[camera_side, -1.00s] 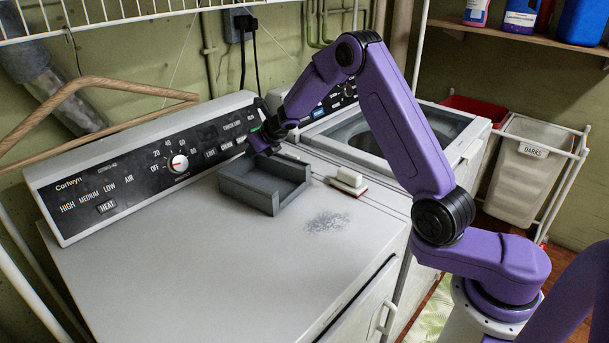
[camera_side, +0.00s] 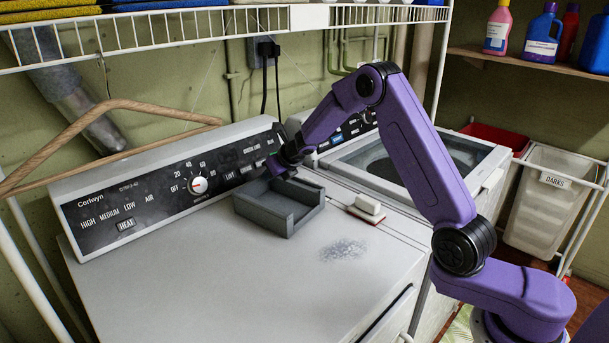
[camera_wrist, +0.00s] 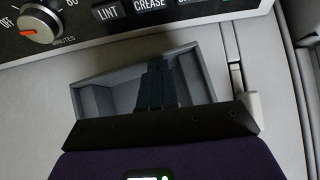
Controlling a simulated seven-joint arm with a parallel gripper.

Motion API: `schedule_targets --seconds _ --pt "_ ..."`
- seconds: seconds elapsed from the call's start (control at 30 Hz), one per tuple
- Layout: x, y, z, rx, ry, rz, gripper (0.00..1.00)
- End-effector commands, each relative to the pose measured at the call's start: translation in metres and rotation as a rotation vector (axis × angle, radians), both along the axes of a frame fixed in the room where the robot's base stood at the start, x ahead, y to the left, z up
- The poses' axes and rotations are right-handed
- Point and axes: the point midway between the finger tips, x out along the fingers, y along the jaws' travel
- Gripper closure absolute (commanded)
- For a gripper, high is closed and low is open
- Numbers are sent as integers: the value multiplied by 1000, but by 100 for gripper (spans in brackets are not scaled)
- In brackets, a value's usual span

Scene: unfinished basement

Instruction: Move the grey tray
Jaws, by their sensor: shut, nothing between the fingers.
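The grey tray (camera_side: 262,214) is a shallow open box on the white top of the dryer, close to its control panel. It looks empty where I can see inside, and one side has a gap in its wall. In the wrist view the tray (camera_wrist: 98,103) lies under and beyond my gripper, which hides its near part. My gripper (camera_side: 276,170) is shut and holds nothing. It points down at the back of the tray by the panel. In the wrist view its dark fingers (camera_wrist: 157,68) overlap the tray's far wall; I cannot tell whether they touch it.
A white block with a reddish base (camera_side: 368,208) lies right of the tray. A powdery grey patch (camera_side: 343,250) marks the dryer top in front. The control panel (camera_side: 180,185) rises behind. The front left of the dryer top (camera_side: 190,280) is clear. A wire shelf (camera_side: 215,22) hangs above.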

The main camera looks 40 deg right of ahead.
Motion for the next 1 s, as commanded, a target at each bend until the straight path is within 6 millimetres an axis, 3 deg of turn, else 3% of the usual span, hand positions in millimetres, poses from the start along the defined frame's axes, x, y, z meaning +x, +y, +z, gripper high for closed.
schedule_targets --seconds 0.53,1.0 --pt "-37 1 2 -1 -3 -1 100" --pt "-85 -1 53 -2 -5 1 100"
